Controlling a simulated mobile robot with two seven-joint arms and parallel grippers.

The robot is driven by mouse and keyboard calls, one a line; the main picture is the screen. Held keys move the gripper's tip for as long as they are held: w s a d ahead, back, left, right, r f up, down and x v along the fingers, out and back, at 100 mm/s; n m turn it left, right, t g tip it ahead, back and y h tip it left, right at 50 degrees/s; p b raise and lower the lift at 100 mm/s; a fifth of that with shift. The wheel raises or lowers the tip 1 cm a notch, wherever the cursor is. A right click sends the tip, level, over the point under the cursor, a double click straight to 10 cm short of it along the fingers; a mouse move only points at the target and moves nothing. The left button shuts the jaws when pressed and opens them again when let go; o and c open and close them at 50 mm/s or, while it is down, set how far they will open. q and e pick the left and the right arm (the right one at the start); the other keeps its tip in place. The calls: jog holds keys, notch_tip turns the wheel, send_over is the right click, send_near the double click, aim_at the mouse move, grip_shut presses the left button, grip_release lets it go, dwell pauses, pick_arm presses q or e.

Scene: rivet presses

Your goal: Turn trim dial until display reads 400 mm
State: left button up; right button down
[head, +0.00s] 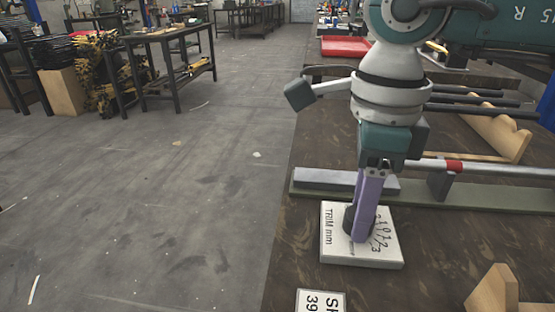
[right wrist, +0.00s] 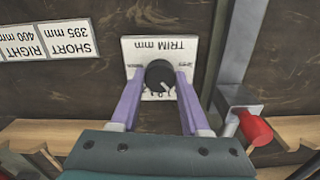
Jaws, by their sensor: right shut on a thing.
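The trim dial is a black round knob (head: 349,218) on a white plate marked "TRIM mm" (head: 345,256), lying on the dark bench. My right gripper (head: 364,238) reaches down over the plate with its purple fingers on the knob. In the right wrist view the knob (right wrist: 160,75) sits between the two fingertips, one on each side, and its white pointer mark slants toward the lower right. The scale digits are partly hidden. No display with a live reading can be made out. My left gripper is not in view.
A white card (right wrist: 48,38) reads "SHORT 395 mm" and "RIGHT 400 mm"; its corner shows at the head view's bottom (head: 321,302). A rail with a grey bar (head: 320,180) and a red-collared rod (head: 453,167) lie beyond the plate. A wooden bracket (head: 495,292) stands at lower right.

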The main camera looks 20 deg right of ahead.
dwell(0.5)
jog(key=shift+c, duration=1.9)
grip_release()
notch_tip(320, 180, up, 10)
jog(key=p, duration=0.1)
jog(key=shift+p, duration=0.35)
